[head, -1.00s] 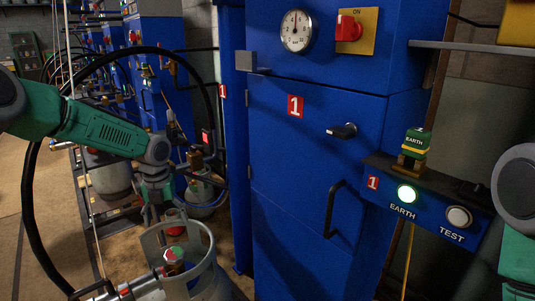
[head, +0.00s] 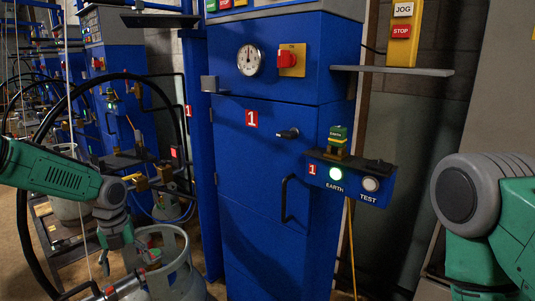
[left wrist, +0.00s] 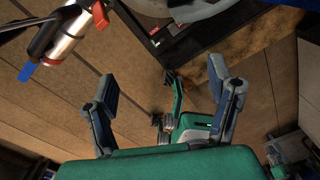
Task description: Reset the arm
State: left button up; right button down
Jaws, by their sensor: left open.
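My left arm comes in from the left in the head view, and its gripper (head: 118,243) hangs downward beside the gas cylinder (head: 176,282). In the left wrist view my left gripper (left wrist: 162,84) has its two fingers wide apart with nothing held between them. Only the grey joint and green links of my right arm (head: 470,205) show at the right edge of the head view; its gripper cannot be made out there.
A blue cabinet (head: 262,180) with a dial (head: 250,60) and red switch (head: 288,60) stands ahead. A control box (head: 349,182) with a lit green EARTH button juts out at its right. A black hose (head: 22,215) curves at left. A silver cylinder with red fittings (left wrist: 62,42) shows in the left wrist view.

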pick_arm(q)
jog(key=s+d+f+n+h+p, duration=0.1)
jog(key=s+d+f+n+p, duration=0.1)
jog(key=s+d+f+n, duration=0.55)
jog(key=s+d+f+n+h+p, duration=0.15)
jog(key=s+d+f+n, duration=0.3)
jog(key=s, duration=0.55)
jog(key=s+a+r+n+y+p, duration=0.1)
jog(key=s+a+n+p, duration=0.1)
jog(key=s+n, duration=0.7)
jog(key=s+a+r+n+y+p, duration=0.2)
jog(key=s+n, duration=0.7)
jog(key=s, duration=0.3)
jog(key=shift+s+a+r, duration=0.2)
jog(key=shift+s+r, duration=0.05)
jog(key=shift+s, duration=0.05)
